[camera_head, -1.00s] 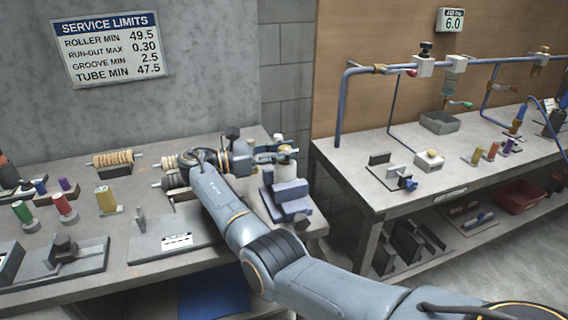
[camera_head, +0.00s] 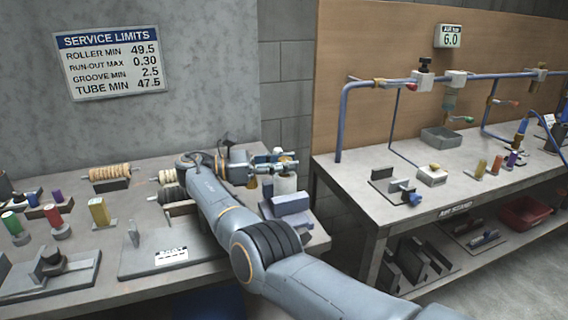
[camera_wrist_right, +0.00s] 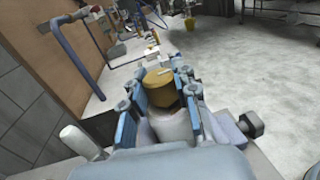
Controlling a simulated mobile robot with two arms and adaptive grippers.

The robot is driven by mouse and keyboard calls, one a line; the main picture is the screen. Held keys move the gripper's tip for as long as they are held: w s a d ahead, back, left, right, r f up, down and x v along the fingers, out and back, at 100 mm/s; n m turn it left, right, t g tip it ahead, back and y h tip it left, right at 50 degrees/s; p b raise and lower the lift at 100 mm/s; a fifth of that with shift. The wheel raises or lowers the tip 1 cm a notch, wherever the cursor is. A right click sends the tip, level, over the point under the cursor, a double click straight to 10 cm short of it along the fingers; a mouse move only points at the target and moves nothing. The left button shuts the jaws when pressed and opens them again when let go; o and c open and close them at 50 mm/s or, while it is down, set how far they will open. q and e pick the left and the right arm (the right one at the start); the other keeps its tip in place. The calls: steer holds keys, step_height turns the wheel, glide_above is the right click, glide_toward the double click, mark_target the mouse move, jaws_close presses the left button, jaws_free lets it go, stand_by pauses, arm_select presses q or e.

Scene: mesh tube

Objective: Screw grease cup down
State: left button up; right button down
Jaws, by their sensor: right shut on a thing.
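My right gripper (camera_head: 275,161) reaches over the right end of the left bench. In the right wrist view its two blue fingers (camera_wrist_right: 163,88) are shut on a brass-coloured round cup (camera_wrist_right: 160,86), one finger on each side. A white cylinder (camera_wrist_right: 172,127) lies just under the cup in that view; whether they touch is unclear. In the head view the white cylinder (camera_head: 285,186) stands below the gripper, and the cup is largely hidden by the fingers. My left gripper is not in view.
A blue-grey block (camera_head: 291,205) stands on the bench just in front of the white cylinder. A ribbed roller (camera_head: 110,172) and coloured tubes lie to the left. A gap separates this bench from the right bench (camera_head: 450,195), which carries blue pipework (camera_head: 343,125).

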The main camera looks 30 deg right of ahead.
mark_target(285, 158)
steer(key=c, duration=1)
jaws_free()
steer(key=shift+f, duration=0.15)
step_height(285, 158, up, 10)
steer(key=shift+r, duration=0.1)
